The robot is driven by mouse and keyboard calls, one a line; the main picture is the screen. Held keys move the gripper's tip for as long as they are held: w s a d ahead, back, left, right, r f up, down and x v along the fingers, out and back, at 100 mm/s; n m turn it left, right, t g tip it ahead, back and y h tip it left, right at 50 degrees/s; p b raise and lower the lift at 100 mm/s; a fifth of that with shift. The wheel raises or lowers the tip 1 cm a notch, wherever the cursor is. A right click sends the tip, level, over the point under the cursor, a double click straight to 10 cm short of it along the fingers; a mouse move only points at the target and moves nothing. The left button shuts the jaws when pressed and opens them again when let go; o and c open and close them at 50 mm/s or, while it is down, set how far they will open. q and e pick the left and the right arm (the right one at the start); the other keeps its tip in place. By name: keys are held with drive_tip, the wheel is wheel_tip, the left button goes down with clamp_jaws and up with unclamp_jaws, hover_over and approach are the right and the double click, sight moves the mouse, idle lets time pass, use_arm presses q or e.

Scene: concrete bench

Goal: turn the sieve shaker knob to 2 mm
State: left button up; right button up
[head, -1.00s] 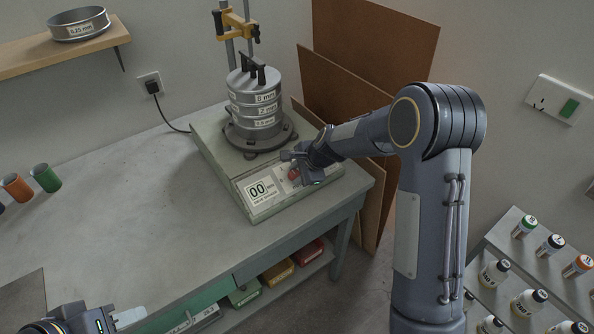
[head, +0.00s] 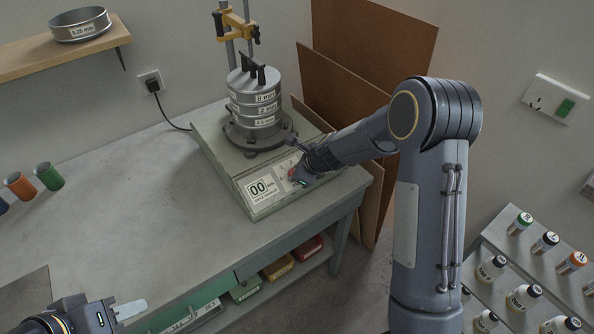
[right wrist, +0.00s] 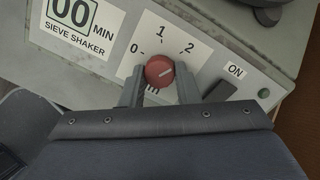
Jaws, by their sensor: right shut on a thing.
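The sieve shaker (head: 222,172) stands on the bench, its sieve stack (head: 256,98) upright on top. Its display (right wrist: 75,12) reads 00 MIN. In the right wrist view the red knob (right wrist: 159,71) sits on a white dial plate (right wrist: 196,62) marked 0, 1 and 2, with "m" visible below.
An ON switch (right wrist: 219,91) and green light (right wrist: 263,93) are right of the dial. A clamp stand (head: 236,25) rises behind the stack. Brown boards (head: 350,100) lean at the right. A sieve (head: 80,24) sits on the shelf. The middle of the bench is clear.

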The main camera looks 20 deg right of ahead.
idle(0.4)
drive_tip(key=o, duration=1)
drive_tip(key=shift+c, duration=0.2)
drive_tip(key=p+v, duration=0.1)
drive_tip(key=v, duration=0.7)
drive_tip(key=shift+f, duration=0.1)
